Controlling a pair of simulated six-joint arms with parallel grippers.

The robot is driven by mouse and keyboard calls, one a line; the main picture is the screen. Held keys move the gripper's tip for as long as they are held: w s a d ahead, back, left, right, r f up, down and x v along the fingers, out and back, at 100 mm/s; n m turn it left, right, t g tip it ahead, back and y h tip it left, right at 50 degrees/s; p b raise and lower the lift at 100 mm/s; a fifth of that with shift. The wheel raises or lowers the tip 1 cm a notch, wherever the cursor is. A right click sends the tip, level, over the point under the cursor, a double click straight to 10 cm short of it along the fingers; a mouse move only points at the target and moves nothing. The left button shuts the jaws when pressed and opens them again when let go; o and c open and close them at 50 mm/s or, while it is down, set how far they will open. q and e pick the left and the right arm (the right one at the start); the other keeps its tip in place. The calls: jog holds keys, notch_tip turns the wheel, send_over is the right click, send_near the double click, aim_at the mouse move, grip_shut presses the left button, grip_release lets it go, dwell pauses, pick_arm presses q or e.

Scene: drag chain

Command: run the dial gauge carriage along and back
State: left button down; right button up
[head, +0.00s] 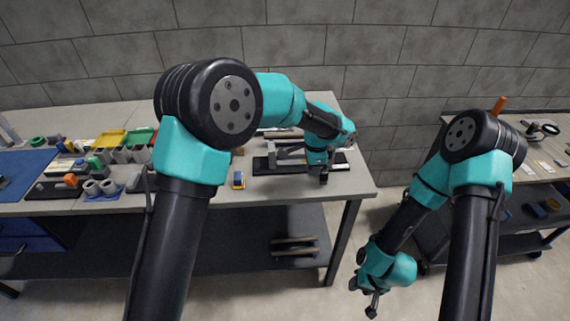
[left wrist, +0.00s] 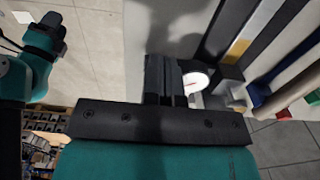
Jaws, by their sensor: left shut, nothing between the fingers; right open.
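The dial gauge (left wrist: 195,82) shows its round white face in the left wrist view, just right of my left gripper's fingers. A grey block, perhaps part of its carriage (left wrist: 229,76), sits beside it. In the head view a long black base (head: 266,165) with a grey bar lies at the right end of the bench, partly hidden by my left arm. My left gripper (head: 324,178) is shut and empty at the base's front right; its dark fingers also show in the left wrist view (left wrist: 166,68). My right gripper (head: 371,303) is open and empty, low over the floor.
A yellow-and-dark small object (head: 238,180) lies near the bench's front edge. Trays, cups and tools crowd the bench's left side, with a blue mat (head: 22,170). A second bench (head: 545,172) stands at the right. Floor lies open between the benches.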

pick_arm(q)
jog(key=shift+a, duration=0.55)
jog(key=shift+r, duration=0.1)
notch_tip(320, 180, up, 8)
dwell(1.1)
jog(key=shift+a, duration=0.1)
dwell(0.4)
